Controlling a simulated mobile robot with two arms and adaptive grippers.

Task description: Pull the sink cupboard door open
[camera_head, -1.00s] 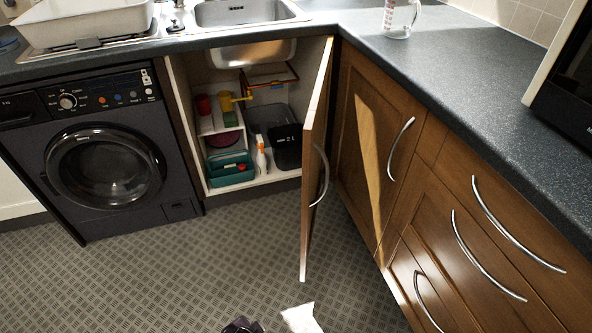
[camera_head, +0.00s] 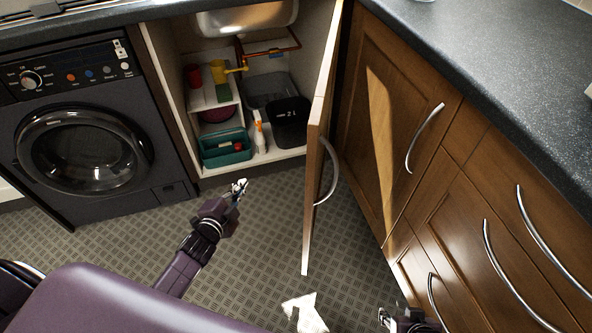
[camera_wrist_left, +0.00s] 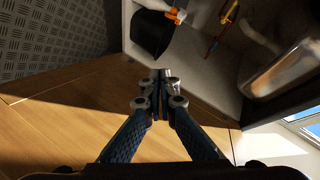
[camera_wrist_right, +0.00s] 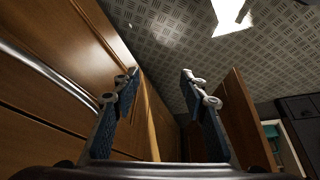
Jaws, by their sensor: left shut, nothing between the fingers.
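The sink cupboard door (camera_head: 316,165) is brown wood and stands wide open, sticking out into the room. Its curved metal handle (camera_head: 331,170) is on the right-hand face. Nothing grips it. The cupboard interior shows behind it, with a white floor (camera_head: 285,155). My left gripper (camera_head: 239,187) is shut and empty, left of the door and in front of the opening; its fingertips also show in the left wrist view (camera_wrist_left: 162,76). My right gripper (camera_head: 390,318) is at the bottom, right of the door; the right wrist view shows its fingers (camera_wrist_right: 159,76) apart and empty.
Inside the cupboard are a teal caddy (camera_head: 225,150), a black bin (camera_head: 290,122) and a spray bottle (camera_head: 259,135). A washing machine (camera_head: 80,150) stands left. Closed wooden cupboards and drawers with metal handles (camera_head: 425,138) line the right. Patterned floor lies open in front.

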